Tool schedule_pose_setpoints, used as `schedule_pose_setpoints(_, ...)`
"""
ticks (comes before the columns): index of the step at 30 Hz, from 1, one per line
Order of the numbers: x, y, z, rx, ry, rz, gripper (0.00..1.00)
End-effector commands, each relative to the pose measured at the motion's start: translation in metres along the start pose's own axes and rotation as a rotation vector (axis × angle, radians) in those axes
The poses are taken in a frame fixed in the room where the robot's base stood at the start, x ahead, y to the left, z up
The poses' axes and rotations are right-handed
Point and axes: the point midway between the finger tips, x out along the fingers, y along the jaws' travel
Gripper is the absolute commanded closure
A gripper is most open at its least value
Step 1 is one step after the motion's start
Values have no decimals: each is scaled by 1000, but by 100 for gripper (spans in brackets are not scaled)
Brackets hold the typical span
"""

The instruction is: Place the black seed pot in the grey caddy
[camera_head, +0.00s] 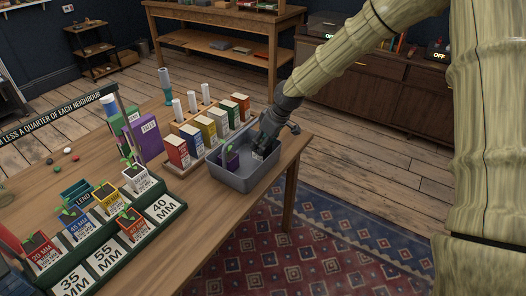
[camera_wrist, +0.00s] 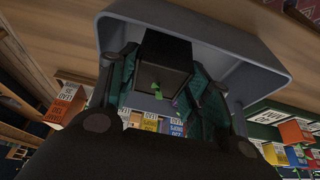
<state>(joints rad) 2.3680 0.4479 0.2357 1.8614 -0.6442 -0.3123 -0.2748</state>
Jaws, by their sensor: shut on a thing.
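The grey caddy (camera_head: 243,182) stands at the right end of the wooden table; its grey wall also fills the upper part of the wrist view (camera_wrist: 262,55). My gripper (camera_head: 264,143) reaches down into the caddy from above. In the wrist view my gripper (camera_wrist: 166,84) has its two fingers on either side of the black seed pot (camera_wrist: 163,64), shut on it. A green sprout shows at the pot. In the head view the pot is mostly hidden by my gripper. I cannot tell whether it touches the caddy floor.
A purple pot (camera_head: 232,161) stands in the caddy's left part. A rack of coloured boxes (camera_head: 208,130) is close behind and left. A green stepped tray (camera_head: 120,236) with several potted seedlings is at front left. The table's right edge lies beside the caddy.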

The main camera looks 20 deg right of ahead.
Motion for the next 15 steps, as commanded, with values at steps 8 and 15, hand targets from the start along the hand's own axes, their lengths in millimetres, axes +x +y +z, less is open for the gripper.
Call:
schedule_pose_setpoints(8, 18, -1, 7, -3, -1, -1, 80)
schedule_pose_setpoints(15, 38, -1, 14, -3, 1, 0, 80)
